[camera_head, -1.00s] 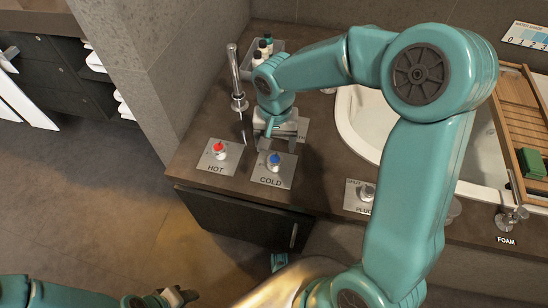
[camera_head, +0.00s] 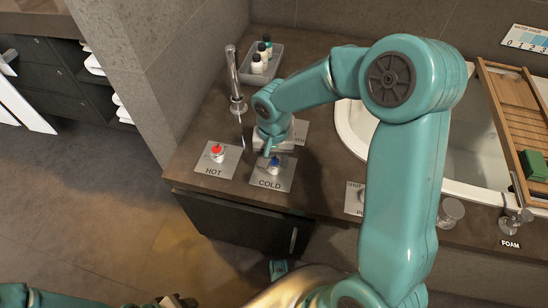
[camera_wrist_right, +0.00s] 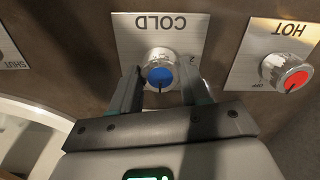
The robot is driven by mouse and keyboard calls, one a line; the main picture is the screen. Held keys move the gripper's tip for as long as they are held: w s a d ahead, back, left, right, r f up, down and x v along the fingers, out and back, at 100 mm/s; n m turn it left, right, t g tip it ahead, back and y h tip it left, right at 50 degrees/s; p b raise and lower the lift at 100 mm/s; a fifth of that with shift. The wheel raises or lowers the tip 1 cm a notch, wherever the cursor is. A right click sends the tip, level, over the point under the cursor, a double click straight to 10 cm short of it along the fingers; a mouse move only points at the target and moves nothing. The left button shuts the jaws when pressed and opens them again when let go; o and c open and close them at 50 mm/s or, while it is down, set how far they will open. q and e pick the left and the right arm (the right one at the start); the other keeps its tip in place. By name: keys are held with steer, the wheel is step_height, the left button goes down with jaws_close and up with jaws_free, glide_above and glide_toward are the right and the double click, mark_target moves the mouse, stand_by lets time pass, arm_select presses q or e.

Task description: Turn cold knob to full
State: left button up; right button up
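The cold knob, silver with a blue cap (camera_head: 273,163), sits on a metal plate marked COLD (camera_head: 270,182) on the brown counter. My right gripper (camera_head: 272,153) is low over it, partly hiding it in the head view. In the right wrist view the cold knob (camera_wrist_right: 160,72) stands between the tips of my right gripper (camera_wrist_right: 158,88), one finger on each side. The fingers are apart; I cannot tell whether they touch the knob. My left gripper (camera_head: 178,301) is at the bottom edge of the head view, mostly cut off.
The hot knob with a red cap (camera_head: 217,153) is close by on the left, on its own HOT plate. A faucet (camera_head: 234,80) and a tray of small bottles (camera_head: 280,65) stand behind.

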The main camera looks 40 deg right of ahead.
steer(key=n+p, duration=0.1)
steer(key=n, duration=0.4)
steer(key=shift+r, duration=0.15)
steer(key=n+p, duration=0.1)
steer(key=n, duration=0.3)
steer(key=shift+n+p, duration=0.3)
steer(key=shift+p, duration=0.1)
steer(key=n+p, duration=0.1)
steer(key=n, duration=0.3)
steer(key=shift+w+p, duration=0.1)
steer(key=shift+p, duration=0.3)
steer(key=shift+n+p, duration=0.8)
steer(key=shift+n, duration=1.3)
steer(key=o, duration=1.1)
steer(key=shift+c, duration=0.2)
